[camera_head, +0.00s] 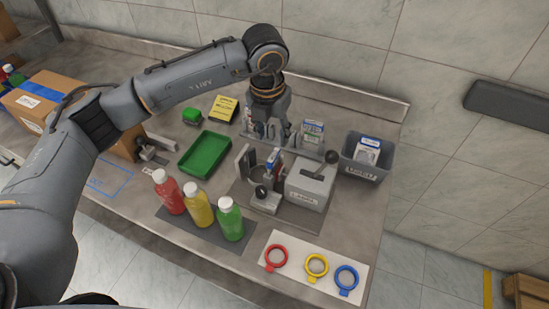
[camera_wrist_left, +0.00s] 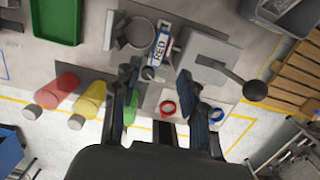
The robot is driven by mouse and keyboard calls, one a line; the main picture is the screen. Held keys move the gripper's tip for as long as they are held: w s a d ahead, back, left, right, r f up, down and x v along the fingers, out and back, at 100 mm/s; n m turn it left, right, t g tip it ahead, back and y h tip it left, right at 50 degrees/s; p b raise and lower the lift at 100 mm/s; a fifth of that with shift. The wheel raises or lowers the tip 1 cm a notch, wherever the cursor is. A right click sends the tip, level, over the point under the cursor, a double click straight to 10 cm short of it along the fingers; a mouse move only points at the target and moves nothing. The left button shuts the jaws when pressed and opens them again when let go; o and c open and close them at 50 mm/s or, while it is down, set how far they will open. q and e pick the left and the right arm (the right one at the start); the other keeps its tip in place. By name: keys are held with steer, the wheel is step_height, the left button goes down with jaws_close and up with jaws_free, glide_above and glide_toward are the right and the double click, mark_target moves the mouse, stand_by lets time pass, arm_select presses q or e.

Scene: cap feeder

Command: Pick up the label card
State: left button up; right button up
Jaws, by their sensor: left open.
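A label card (camera_wrist_left: 160,48) with a white face reading RED stands upright in the wrist view, beside the clamp of the labelling station; it seems to be the small white, red and blue piece (camera_head: 272,160) in the head view. My left gripper (camera_head: 271,128) hangs above the card rack at the back of the bench, with fingers apart. In the wrist view its fingers (camera_wrist_left: 160,86) frame the card's lower side, with nothing visible between them. Another card (camera_head: 313,128) stands in the rack (camera_head: 295,143). My right gripper is not visible.
A grey labelling box (camera_head: 309,187) with a black-knobbed lever stands right of the card. Red (camera_head: 169,193), yellow (camera_head: 199,205) and green (camera_head: 229,219) bottles stand on a dark mat. A grey bin (camera_head: 352,168) holds a card at right. A green tray (camera_head: 204,155) lies left.

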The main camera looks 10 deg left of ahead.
arm_select(q)
glide_above(274, 155)
steer(key=f, duration=0.4)
steer(key=shift+s+p, duration=0.35)
steer(key=shift+p, duration=0.05)
steer(key=shift+w+f, duration=0.1)
steer(key=shift+f, duration=0.25)
steer(key=shift+f+p, duration=0.65)
steer(key=shift+p, duration=0.2)
steer(key=f+p, duration=0.1)
steer(key=f, duration=0.2)
steer(key=shift+w+f, duration=0.2)
steer(key=shift+f, duration=0.2)
steer(key=shift+w, duration=0.1)
jaws_close()
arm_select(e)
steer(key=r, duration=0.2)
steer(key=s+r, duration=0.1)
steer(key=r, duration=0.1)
